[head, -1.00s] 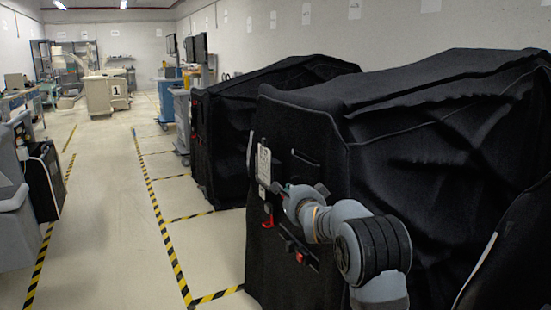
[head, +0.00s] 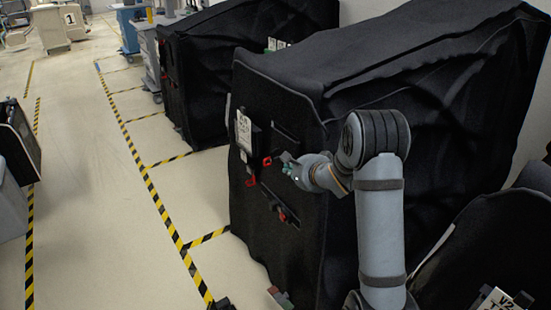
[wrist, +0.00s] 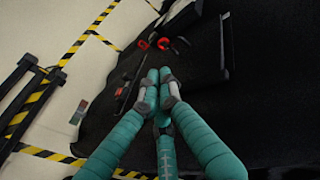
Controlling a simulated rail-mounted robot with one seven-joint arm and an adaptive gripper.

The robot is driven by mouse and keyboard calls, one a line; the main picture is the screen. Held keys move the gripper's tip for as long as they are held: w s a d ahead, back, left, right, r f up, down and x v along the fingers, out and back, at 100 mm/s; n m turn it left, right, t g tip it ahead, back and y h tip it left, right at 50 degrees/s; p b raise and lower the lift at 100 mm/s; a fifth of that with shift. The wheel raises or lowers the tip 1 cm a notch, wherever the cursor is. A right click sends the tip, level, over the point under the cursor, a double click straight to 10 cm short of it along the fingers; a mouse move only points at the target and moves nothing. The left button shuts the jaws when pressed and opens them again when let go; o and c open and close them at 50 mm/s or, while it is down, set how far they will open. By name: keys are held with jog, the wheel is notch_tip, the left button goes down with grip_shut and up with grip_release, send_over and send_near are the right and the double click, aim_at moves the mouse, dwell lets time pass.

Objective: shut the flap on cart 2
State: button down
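Black-covered carts stand in the head view. The nearest full one (head: 275,225) has a white label (head: 243,130) whose text I cannot read, so I cannot tell whether it is cart 2. A dark panel (head: 286,146), possibly the flap, shows on its front face; whether it is open is unclear. In the wrist view a thin black panel edge (wrist: 226,48) stands out from the cover. Red pulls show on the front (head: 251,182) and in the wrist view (wrist: 163,43). My gripper (head: 287,163), with teal fingers (wrist: 158,77), is close before this front face, fingertips together and empty.
Another covered cart (head: 205,95) stands behind. A further black cover with a partly readable "V2" label (head: 492,300) is at bottom right. The floor aisle (head: 85,200) at left is clear, marked with yellow-black tape (head: 155,205).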

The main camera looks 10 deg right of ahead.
jog(key=p, duration=0.1)
send_near(272, 160)
notch_tip(272, 160, down, 3)
jog(key=shift+w+a+p, duration=0.2)
jog(key=shift+w+p, duration=0.25)
jog(key=shift+w, duration=0.8)
jog(key=shift+w+a+p, duration=0.25)
jog(key=shift+w+p, duration=0.15)
jog(key=shift+w, duration=0.8)
jog(key=shift+d, duration=0.1)
